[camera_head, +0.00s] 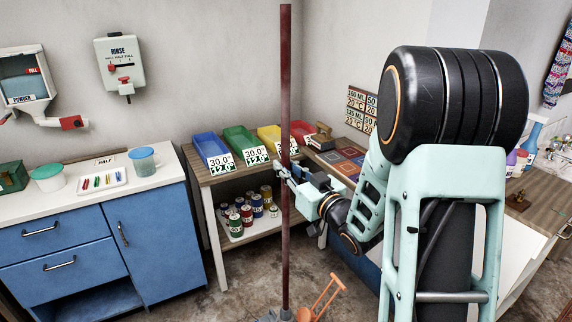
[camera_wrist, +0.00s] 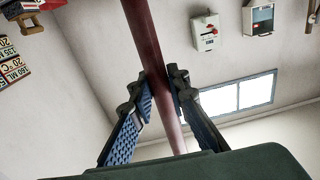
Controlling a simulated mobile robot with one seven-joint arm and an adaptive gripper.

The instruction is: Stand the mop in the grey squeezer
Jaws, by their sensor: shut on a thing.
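The mop's long dark red handle (camera_head: 286,90) stands upright in the middle of the head view. Its top is near the picture's upper edge. My gripper (camera_head: 288,174) is shut on the handle about halfway down. In the wrist view the handle (camera_wrist: 147,40) runs between the two fingers of my gripper (camera_wrist: 164,88). At the handle's foot a grey shape (camera_head: 272,316) shows at the bottom edge. It is cut off, so I cannot tell whether it is the squeezer or the mop head, or what the foot rests on.
An orange frame-like piece (camera_head: 322,297) stands right of the handle's foot. Behind the handle, a shelf table (camera_head: 215,180) carries coloured bins and several cans. A blue cabinet (camera_head: 150,235) stands left. Bare floor (camera_head: 235,290) shows between the cabinet and the handle's foot.

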